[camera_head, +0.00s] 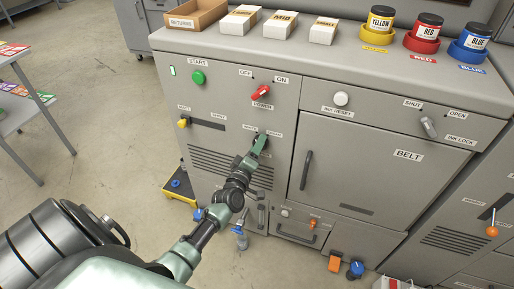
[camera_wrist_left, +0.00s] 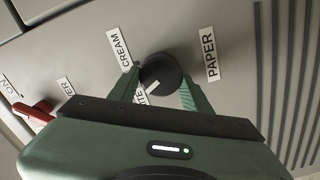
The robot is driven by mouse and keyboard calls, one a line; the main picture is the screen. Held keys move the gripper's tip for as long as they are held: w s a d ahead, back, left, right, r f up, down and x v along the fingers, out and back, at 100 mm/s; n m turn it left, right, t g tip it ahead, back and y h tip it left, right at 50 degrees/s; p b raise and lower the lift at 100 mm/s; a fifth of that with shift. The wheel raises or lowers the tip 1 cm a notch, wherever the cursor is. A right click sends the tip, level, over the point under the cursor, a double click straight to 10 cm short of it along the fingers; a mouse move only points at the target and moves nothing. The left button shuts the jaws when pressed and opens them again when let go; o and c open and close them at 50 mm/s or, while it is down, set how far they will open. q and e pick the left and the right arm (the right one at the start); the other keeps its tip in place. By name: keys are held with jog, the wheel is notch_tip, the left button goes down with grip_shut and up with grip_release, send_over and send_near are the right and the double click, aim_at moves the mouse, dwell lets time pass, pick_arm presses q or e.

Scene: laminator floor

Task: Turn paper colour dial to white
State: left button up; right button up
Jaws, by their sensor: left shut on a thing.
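The paper colour dial (camera_wrist_left: 162,70) is a round black knob on the grey machine front. In the wrist view it sits between a CREAM label (camera_wrist_left: 119,48), a PAPER label (camera_wrist_left: 209,55) and a third label (camera_wrist_left: 147,93) ending in "TE", partly hidden by the gripper. My left gripper (camera_head: 259,145) reaches the panel below the power switch. Its green fingers are shut on the dial, one on each side. In the head view the gripper mostly hides the dial. My right gripper is not in view.
The red power switch (camera_head: 261,92) is above the dial and the green start button (camera_head: 198,77) is up to the left. A yellow lever (camera_head: 184,122) is at the left. The belt door handle (camera_head: 306,170) stands out at the right.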

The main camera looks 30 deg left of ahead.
pick_arm(q)
jog(key=shift+f+n, duration=0.1)
jog(key=shift+n, duration=0.8)
jog(key=o, duration=1.3)
jog(key=shift+o, duration=0.2)
jog(key=v, duration=0.7)
jog(key=shift+s, duration=0.4)
jog(key=shift+d, duration=0.1)
